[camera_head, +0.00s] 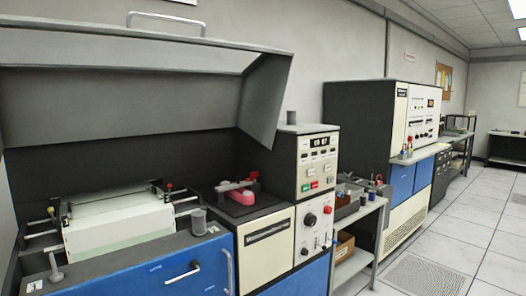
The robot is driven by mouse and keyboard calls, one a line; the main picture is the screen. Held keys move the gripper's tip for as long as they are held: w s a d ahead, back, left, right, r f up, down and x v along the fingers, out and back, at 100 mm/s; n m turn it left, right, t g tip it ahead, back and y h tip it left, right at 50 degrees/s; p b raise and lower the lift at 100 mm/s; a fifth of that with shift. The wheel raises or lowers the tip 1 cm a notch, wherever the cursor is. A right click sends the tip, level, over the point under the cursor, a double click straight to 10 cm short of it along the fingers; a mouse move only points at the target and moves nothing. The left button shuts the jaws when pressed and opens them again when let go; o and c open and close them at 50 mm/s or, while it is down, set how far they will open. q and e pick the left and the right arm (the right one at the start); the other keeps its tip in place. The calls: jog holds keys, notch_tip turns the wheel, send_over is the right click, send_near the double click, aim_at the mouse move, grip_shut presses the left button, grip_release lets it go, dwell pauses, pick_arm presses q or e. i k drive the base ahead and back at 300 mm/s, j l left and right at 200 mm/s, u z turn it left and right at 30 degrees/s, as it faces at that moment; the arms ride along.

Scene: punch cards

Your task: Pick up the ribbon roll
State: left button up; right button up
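No object in view is plainly marked as the ribbon roll. A small grey cylinder (198,220) stands upright on the front ledge of the blue machine at the left. A second grey cylinder (291,117) stands on top of the control console. Either could be a roll, but they are too small to tell. Neither of my grippers is in view, and nothing is seen touching these cylinders.
The blue machine (165,272) has a raised grey lid (130,95) over a white paper stack (115,222). A pink object (246,197) lies on the black top beside it. A shelf cart (352,262) stands right of the console. Tiled floor (470,238) is open at the right.

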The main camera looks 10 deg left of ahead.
aim_at(291, 114)
jog(key=i+z, duration=0.45)
jog(key=i, duration=0.35)
jog(key=i+z, duration=0.45)
jog(key=i, duration=0.2)
jog(key=i+j+z, duration=0.1)
jog(key=i+z, duration=0.4)
jog(key=i, duration=1.85)
jog(key=i+z, duration=0.5)
jog(key=i, duration=0.15)
jog(key=i+j+z, duration=0.15)
jog(key=i+z, duration=0.3)
jog(key=i, duration=0.2)
jog(key=i+u, duration=0.15)
jog(key=u, duration=0.2)
jog(key=i+l+u, duration=0.1)
jog(key=u, duration=0.25)
jog(key=i+l+u, duration=0.1)
jog(key=u, duration=0.25)
